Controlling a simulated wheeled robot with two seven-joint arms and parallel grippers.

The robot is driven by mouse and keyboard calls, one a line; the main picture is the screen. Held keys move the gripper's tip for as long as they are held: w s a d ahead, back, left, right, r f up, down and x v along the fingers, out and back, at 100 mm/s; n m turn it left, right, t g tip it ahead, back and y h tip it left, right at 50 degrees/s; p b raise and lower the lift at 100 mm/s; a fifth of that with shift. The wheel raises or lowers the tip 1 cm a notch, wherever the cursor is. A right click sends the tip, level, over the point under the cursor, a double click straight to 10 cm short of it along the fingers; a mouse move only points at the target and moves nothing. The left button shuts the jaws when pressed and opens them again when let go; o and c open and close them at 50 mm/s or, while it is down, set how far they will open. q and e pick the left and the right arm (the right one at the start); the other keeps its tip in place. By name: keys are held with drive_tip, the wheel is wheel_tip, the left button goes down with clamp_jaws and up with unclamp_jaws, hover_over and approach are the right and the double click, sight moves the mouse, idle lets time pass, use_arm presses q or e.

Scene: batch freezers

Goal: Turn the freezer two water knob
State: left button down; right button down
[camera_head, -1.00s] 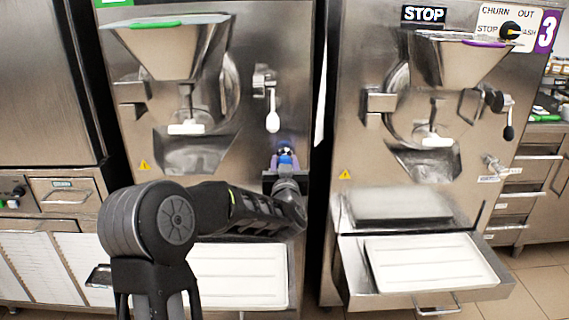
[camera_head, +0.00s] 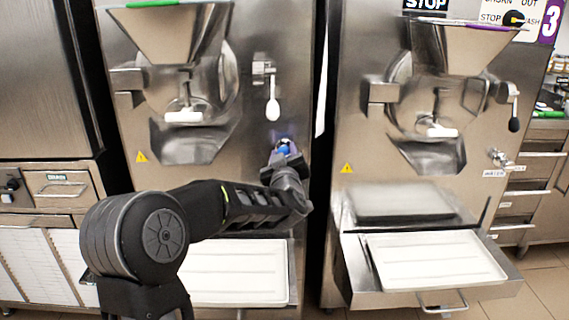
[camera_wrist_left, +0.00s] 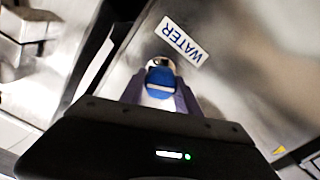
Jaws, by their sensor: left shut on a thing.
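The freezer (camera_head: 215,70) with the green strip stands left of the freezer numbered 3. Its water knob has a blue part that shows in the head view (camera_head: 283,149) and in the left wrist view (camera_wrist_left: 160,77). A white WATER label (camera_wrist_left: 181,42) sits beside the knob, tilted in the wrist view. My left gripper (camera_head: 284,158) is at the knob on the freezer's front, its two fingers shut on either side of it. The gripper and wrist hide part of the knob. My right gripper is not in view.
A white lever handle (camera_head: 272,108) hangs just above my left gripper. White trays (camera_head: 236,272) lie low in front of the freezers. Freezer 3 (camera_head: 440,60) stands to the right, past a dark gap, with its own water tap (camera_head: 499,157).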

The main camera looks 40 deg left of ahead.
use_arm(q)
drive_tip(key=n+b, duration=0.2)
drive_tip(key=n, duration=0.1)
drive_tip(key=n+b, duration=0.1)
drive_tip(key=b, duration=0.1)
drive_tip(key=shift+f+n, duration=0.3)
drive_tip(key=shift+n+b, duration=0.85)
drive_tip(key=shift+n, duration=0.15)
drive_tip(key=shift+a+r+n+b, duration=0.15)
drive_tip(key=shift+n+b, duration=0.15)
drive_tip(key=shift+n, duration=0.2)
drive_tip(key=shift+s, duration=0.1)
drive_tip(key=c, duration=0.9)
unclamp_jaws()
drive_tip(key=v, duration=0.8)
